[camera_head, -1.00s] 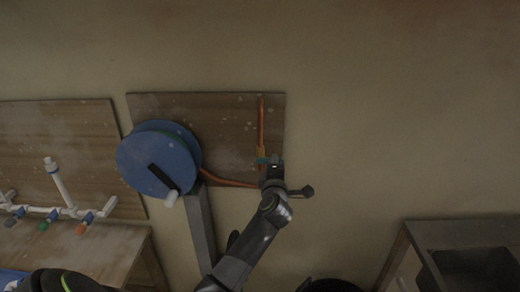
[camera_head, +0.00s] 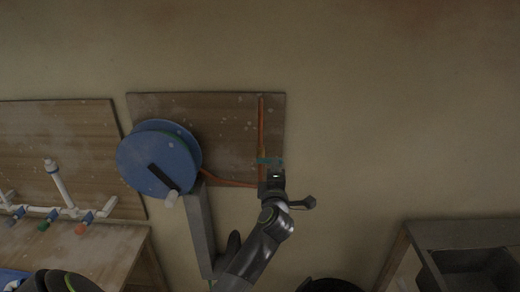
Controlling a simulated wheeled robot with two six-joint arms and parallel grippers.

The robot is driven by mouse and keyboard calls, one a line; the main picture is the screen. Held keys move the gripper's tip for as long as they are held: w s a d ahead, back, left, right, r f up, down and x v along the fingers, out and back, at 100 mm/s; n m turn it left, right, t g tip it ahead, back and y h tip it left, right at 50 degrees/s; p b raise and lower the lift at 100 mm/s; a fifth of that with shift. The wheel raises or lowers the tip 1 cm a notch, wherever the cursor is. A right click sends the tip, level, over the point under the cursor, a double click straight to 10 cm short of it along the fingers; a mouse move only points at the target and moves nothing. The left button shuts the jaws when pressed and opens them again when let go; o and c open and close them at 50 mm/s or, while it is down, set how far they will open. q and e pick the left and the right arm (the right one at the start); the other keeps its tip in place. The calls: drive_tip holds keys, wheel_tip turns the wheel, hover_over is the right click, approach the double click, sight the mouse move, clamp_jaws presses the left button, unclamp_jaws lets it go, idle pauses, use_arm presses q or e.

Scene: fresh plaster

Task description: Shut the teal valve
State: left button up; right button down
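The teal valve (camera_head: 264,161) sits on an upright copper-orange pipe (camera_head: 261,120) on a wooden wall board. Its small teal handle shows as a short bar lying crosswise to the pipe, sticking out on both sides. The valve body is partly hidden behind the gripper.
A blue hose reel (camera_head: 150,155) with a black crank stands left of the pipe on a grey post (camera_head: 201,230). Farther left, white pipes (camera_head: 70,212) carry several coloured valves. The wall to the right is clear.

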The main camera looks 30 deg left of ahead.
use_arm(q)
drive_tip(key=v, duration=0.8)
drive_tip(key=shift+s, duration=0.15)
